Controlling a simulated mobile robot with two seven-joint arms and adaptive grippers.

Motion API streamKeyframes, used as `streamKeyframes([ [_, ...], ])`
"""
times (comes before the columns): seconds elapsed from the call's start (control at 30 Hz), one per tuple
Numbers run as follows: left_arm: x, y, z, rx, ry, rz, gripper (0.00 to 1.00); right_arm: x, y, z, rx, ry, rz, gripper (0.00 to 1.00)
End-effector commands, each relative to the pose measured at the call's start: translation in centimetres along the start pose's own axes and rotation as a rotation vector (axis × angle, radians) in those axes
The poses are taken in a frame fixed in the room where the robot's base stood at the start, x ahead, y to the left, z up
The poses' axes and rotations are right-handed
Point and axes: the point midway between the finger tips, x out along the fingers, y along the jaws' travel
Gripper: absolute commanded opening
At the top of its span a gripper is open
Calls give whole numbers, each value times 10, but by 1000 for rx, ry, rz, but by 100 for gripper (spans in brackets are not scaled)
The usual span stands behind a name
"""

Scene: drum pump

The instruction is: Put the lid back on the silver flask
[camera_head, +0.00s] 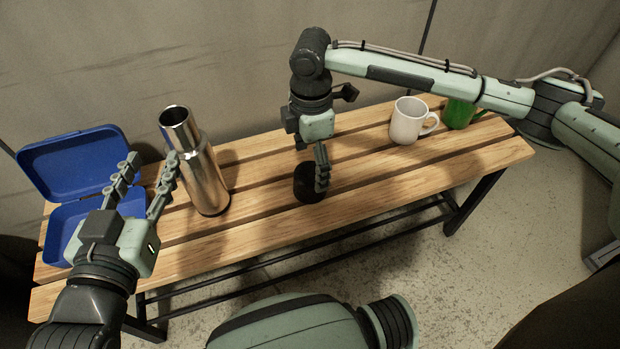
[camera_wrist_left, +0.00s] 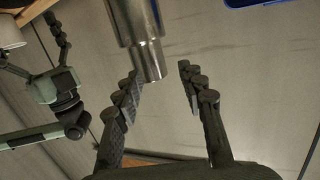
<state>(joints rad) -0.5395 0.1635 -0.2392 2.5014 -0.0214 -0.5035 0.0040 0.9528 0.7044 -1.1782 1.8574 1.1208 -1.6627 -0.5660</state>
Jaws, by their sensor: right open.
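The silver flask (camera_head: 203,168) stands upright on the bench with its top open; it also shows in the left wrist view (camera_wrist_left: 139,30). My left gripper (camera_head: 153,163) is open and empty, with one fingertip close beside the flask's upper part; I cannot tell whether it touches. A dark round piece, which looks like the lid (camera_head: 304,186), sits on the bench to the right of the flask. My right gripper (camera_head: 314,183) points down at this lid, open, with one finger in front of its right side. The other finger is mostly hidden.
An open blue lunch box (camera_head: 75,165) lies at the bench's left end, behind my left gripper. A white mug (camera_head: 408,122) and a green mug (camera_head: 458,113) stand at the right back. The slatted bench (camera_head: 250,235) is clear between flask and lid.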

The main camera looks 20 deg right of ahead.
Motion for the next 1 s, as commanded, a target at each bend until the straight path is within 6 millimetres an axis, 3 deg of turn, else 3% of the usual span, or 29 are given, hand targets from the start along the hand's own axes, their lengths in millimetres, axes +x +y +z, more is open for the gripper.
streamKeyframes([
  [0.23,0,3,-6,-5,35,6,40,6,0,0,0,0,-1,86],
  [0.63,-10,27,-67,-52,330,55,40,49,4,0,0,0,-1,86],
  [1.0,-12,28,-73,-56,355,58,40,52,4,0,0,0,0,86],
])
